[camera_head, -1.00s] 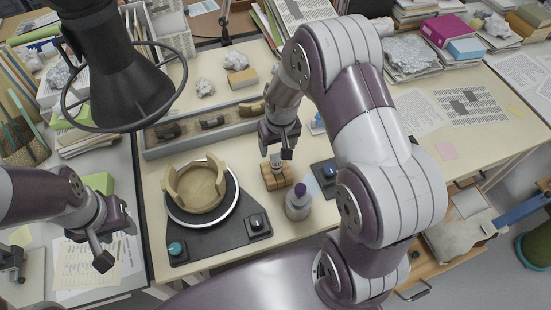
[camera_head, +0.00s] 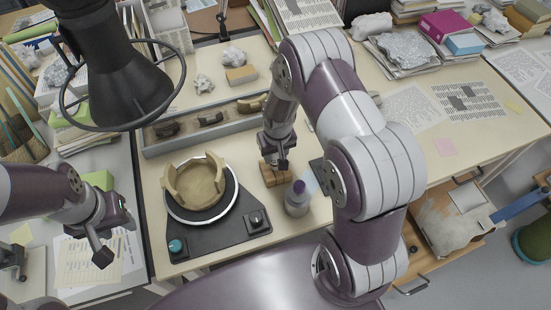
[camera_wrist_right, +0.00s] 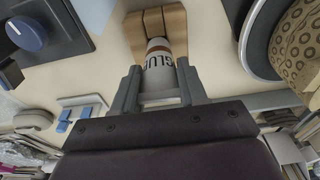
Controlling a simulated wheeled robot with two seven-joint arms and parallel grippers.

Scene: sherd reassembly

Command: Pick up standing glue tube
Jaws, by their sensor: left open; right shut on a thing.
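The glue tube (camera_wrist_right: 158,60) is grey-white with dark "GLUE" lettering and stands in a slotted wooden block (camera_head: 277,174). My right gripper (camera_wrist_right: 159,84) is shut on the tube, with one finger on each side of it. The wooden block also shows in the right wrist view (camera_wrist_right: 146,22), around the tube's far end. In the head view my right gripper (camera_head: 276,160) is just above the block and hides most of the tube. My left gripper (camera_head: 112,242) is open and empty at the left, over the side table with papers.
A bottle with a purple cap (camera_head: 297,199) stands close to the block's right. A turntable base (camera_head: 215,231) carries a partly rebuilt clay vessel (camera_head: 199,183) to the left. A tray of sherds (camera_head: 158,150) lies behind. The black lamp (camera_head: 118,75) hangs at upper left.

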